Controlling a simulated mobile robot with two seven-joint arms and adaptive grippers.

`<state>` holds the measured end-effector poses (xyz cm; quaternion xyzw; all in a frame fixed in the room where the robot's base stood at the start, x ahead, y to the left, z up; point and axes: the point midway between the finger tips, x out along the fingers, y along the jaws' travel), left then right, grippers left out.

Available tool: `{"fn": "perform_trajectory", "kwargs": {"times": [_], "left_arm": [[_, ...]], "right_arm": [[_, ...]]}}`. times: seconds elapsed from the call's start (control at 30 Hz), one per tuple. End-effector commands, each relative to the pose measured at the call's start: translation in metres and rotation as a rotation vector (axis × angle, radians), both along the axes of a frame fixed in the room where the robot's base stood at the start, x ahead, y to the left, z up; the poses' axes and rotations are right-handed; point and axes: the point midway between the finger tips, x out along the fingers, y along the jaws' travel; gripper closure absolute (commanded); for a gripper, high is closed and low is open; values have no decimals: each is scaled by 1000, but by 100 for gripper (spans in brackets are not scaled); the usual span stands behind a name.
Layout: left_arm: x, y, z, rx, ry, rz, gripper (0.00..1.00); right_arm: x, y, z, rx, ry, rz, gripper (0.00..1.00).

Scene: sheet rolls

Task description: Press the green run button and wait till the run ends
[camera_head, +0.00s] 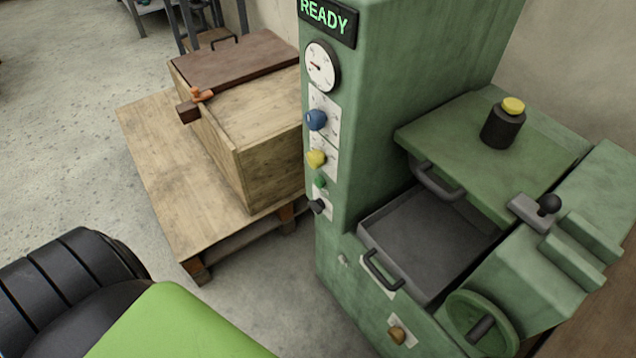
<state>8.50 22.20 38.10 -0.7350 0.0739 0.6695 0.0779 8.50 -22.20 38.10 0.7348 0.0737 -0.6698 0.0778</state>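The small green button (320,182) sits on the narrow front panel of a green machine (375,140). It is below a yellow knob (316,158) and above a black knob (317,206). A blue knob (315,120) is higher up. The display (326,20) at the top reads READY in green letters. A round white gauge (321,66) with a needle is under it. Neither gripper shows in this view, and nothing covers the green button.
The machine has an open grey tray (425,235) with a handle, a handwheel (480,325) and a black cylinder with a yellow top (503,125). Left of it, a wooden crate (265,150) with a brown lid stands on a pallet (160,150). Concrete floor lies further left.

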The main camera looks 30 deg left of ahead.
Motion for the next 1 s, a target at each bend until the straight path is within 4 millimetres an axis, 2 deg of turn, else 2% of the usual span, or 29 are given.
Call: {"fn": "perform_trajectory", "kwargs": {"times": [0.27, 0.33, 0.37, 0.4, 1.0], "left_arm": [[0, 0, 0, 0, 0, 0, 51], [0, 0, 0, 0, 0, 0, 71], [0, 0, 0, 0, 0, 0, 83], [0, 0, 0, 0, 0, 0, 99], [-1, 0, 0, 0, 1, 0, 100]], "right_arm": [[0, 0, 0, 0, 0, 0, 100], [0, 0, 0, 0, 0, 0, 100], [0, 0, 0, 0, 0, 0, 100], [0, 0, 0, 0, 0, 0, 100], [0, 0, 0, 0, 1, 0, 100]]}}
